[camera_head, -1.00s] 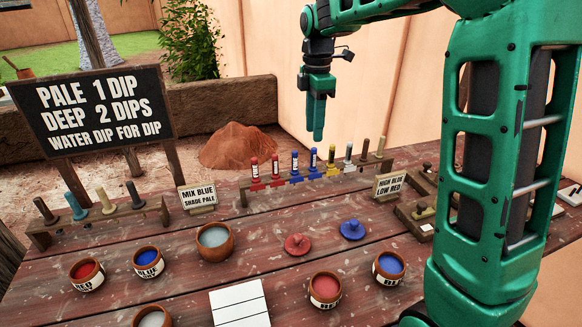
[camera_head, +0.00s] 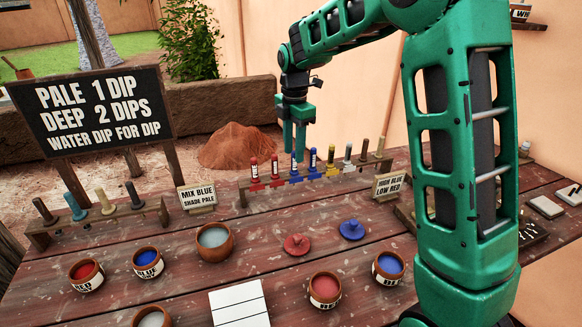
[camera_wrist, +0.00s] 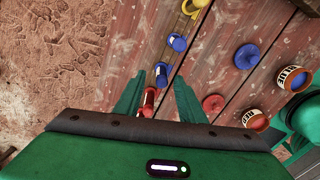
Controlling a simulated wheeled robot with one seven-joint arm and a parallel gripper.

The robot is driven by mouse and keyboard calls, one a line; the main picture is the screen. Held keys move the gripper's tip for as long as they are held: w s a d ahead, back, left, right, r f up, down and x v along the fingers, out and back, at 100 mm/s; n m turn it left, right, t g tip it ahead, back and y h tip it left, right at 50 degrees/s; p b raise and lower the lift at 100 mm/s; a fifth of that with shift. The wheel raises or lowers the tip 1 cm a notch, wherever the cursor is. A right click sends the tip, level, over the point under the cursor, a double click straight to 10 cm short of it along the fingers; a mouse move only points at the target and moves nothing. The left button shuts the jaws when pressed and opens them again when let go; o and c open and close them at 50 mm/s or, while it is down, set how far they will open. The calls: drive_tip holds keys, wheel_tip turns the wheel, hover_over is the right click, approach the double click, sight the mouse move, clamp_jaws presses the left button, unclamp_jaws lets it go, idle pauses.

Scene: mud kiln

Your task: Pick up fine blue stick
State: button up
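Two blue sticks stand upright in the rack (camera_head: 244,198), between red sticks on the left and a yellow one on the right. The left blue stick (camera_head: 294,165) and right blue stick (camera_head: 312,162) carry white labels too small to read, so I cannot tell which is fine. My gripper (camera_head: 294,148) is open and empty, pointing down over the left blue stick's area. In the wrist view, its fingers (camera_wrist: 155,84) are apart, with the nearer blue stick (camera_wrist: 161,75) and a red stick (camera_wrist: 148,101) between or below them. The other blue stick (camera_wrist: 177,42) lies farther up.
A second rack with several sticks (camera_head: 107,201) stands left. The signs "MIX BLUE SHADE PALE" (camera_head: 197,196) and "HIGH BLUE LOW RED" (camera_head: 388,186) flank the middle rack. In front are a red lid (camera_head: 297,244), a blue lid (camera_head: 352,230) and several paint pots, including a red one (camera_head: 324,290).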

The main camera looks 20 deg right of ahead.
sight(294, 171)
wheel_tip(294, 171, down, 3)
drive_tip(key=shift+s+f, duration=0.1)
clamp_jaws()
idle(0.3)
